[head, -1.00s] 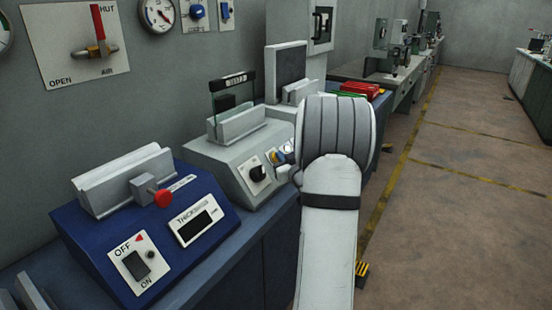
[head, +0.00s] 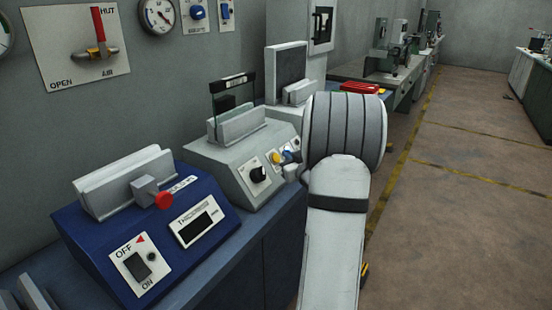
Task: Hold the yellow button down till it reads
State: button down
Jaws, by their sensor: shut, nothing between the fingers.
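The yellow button (head: 276,157) is a small round cap on the sloped front panel of a grey tester (head: 215,158). It sits between a black knob (head: 258,174) and a blue button (head: 288,156). A small readout (head: 234,80) tops the glass-like frame above the tester; its digits are too small to read. My thick ribbed arm stands just right of the panel. A small pale piece of it shows beside the buttons. My gripper's fingers are hidden behind the arm, and no contact with the yellow button shows.
A blue thickness device (head: 145,225) with a red knob (head: 164,200) and an OFF/ON switch stands at front left. A grey screen unit (head: 286,75) stands behind the tester. A red item (head: 360,88) lies farther back. The floor at right is clear.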

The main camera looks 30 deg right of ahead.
jog(key=s+r, duration=0.1)
jog(key=s+d+r+p, duration=0.1)
jog(key=shift+s+r, duration=0.1)
jog(key=shift+s, duration=0.25)
jog(key=shift+w, duration=0.1)
jog(key=a+r+g+h+p, duration=0.1)
jog(key=a+r+g+p, duration=0.15)
jog(key=a, duration=0.55)
jog(key=s+a+g+y+p, duration=0.4)
jog(key=s+a+g, duration=0.8)
jog(key=s+a, duration=1.3)
jog(key=a, duration=0.3)
jog(key=shift+s+r, duration=0.3)
jog(key=shift+s, duration=0.1)
